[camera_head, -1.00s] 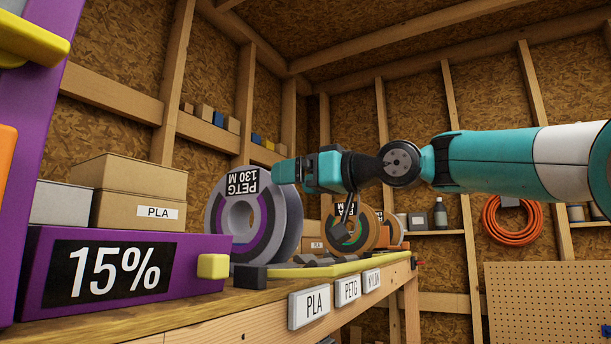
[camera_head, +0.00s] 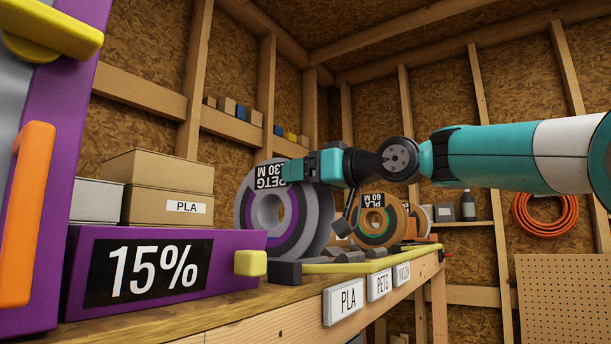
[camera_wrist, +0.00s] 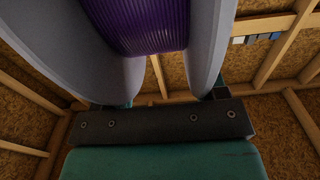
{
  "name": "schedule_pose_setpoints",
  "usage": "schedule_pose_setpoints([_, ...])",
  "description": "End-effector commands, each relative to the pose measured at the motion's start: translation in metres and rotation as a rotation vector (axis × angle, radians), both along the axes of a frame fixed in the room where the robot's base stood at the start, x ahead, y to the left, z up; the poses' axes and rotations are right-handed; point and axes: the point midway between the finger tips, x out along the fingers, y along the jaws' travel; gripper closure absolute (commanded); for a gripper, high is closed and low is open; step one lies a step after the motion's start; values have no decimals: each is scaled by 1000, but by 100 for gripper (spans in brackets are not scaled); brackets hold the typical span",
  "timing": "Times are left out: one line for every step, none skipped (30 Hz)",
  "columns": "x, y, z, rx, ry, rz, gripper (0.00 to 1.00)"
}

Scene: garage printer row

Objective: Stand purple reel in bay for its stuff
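The purple reel (camera_head: 251,212) has grey flanges, purple filament and a label reading PETG 130 M. It stands upright on the bench, its lower left side behind the 15% block. My gripper (camera_head: 290,170) is at the reel's upper right rim, overlapping the label. In the wrist view the reel's purple winding (camera_wrist: 148,22) and both flanges are close before my gripper, its fingers wide apart and partly hidden by the flanges; I see no clear grip. Bay labels PLA (camera_head: 343,299), PETG (camera_head: 379,284) and NYLON (camera_head: 404,273) line the bench front, below low grey dividers.
A brown reel (camera_head: 397,222) labelled PLA 60 M stands farther along the bench. The purple 15% block (camera_head: 80,290) and cardboard boxes (camera_head: 160,172) fill the left. A yellow strip (camera_head: 350,267) runs along the front. Orange hose (camera_head: 545,222) hangs at right.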

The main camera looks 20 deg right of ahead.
Motion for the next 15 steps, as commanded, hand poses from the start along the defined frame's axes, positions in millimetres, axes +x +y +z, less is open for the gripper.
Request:
schedule_pose_setpoints([0,0,0,0,0,0,55])
schedule_pose_setpoints([0,0,0,0,0,0,62])
schedule_pose_setpoints([0,1,0,0,0,0,71])
schedule_pose_setpoints([0,1,0,0,0,1,78])
schedule_pose_setpoints([-1,1,2,1,-4,1,82])
schedule_pose_setpoints([0,1,2,1,-4,1,82])
schedule_pose_setpoints([0,1,2,1,-4,1,82])
schedule_pose_setpoints([-1,1,3,1,-4,1,82])
schedule_pose_setpoints([0,1,4,1,-5,1,82])
schedule_pose_setpoints([-1,1,5,1,-5,2,82])
schedule_pose_setpoints([0,2,6,1,-5,2,82])
schedule_pose_setpoints([-1,2,8,1,-5,2,82])
schedule_pose_setpoints([-1,2,10,0,-6,2,82])
schedule_pose_setpoints([-1,2,12,0,-6,2,82])
schedule_pose_setpoints([-1,2,15,0,-6,2,82])
